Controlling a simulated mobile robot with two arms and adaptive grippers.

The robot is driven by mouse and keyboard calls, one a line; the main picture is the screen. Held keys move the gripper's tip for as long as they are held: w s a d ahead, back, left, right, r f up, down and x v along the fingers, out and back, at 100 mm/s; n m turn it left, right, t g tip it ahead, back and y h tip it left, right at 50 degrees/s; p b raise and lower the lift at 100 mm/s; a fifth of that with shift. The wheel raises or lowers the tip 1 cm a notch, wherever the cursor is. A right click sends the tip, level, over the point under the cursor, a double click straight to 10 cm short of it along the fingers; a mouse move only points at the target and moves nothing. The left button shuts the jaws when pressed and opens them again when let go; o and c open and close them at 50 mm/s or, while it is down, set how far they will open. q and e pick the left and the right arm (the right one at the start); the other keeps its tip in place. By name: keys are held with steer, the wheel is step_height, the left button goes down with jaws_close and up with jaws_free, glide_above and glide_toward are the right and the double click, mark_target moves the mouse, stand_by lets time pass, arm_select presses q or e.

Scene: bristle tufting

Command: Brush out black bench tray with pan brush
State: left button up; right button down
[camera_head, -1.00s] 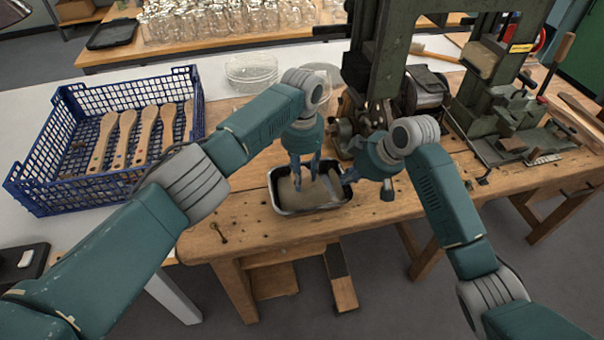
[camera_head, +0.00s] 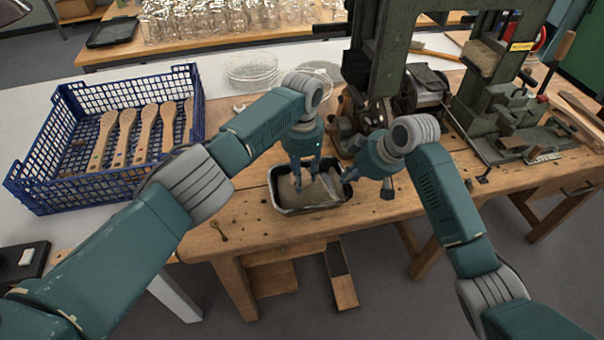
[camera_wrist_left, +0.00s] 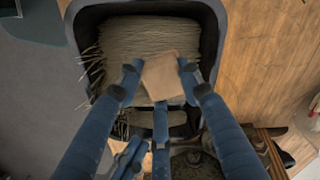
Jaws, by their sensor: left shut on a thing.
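The black bench tray (camera_head: 312,208) sits on the wooden bench near its front edge, with tan bristle-like fibre inside. Its dark rim also shows in the left wrist view (camera_wrist_left: 222,30), with fibre strands (camera_wrist_left: 140,38) across its floor and loose strands along its left side. My left gripper (camera_head: 308,184) points down into the tray. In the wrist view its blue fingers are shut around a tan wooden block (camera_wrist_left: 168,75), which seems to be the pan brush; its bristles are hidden. My right gripper (camera_head: 350,175) is at the tray's right end; whether it grips the rim is unclear.
A blue crate (camera_head: 62,190) with several wooden brush handles (camera_head: 145,135) stands to the left. A green machine (camera_head: 372,60) rises behind the tray, with another (camera_head: 500,90) to its right. Clear dishes (camera_head: 252,68) stand behind.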

arm_select(q)
steer(key=shift+f, duration=0.3)
steer(key=shift+s, duration=0.1)
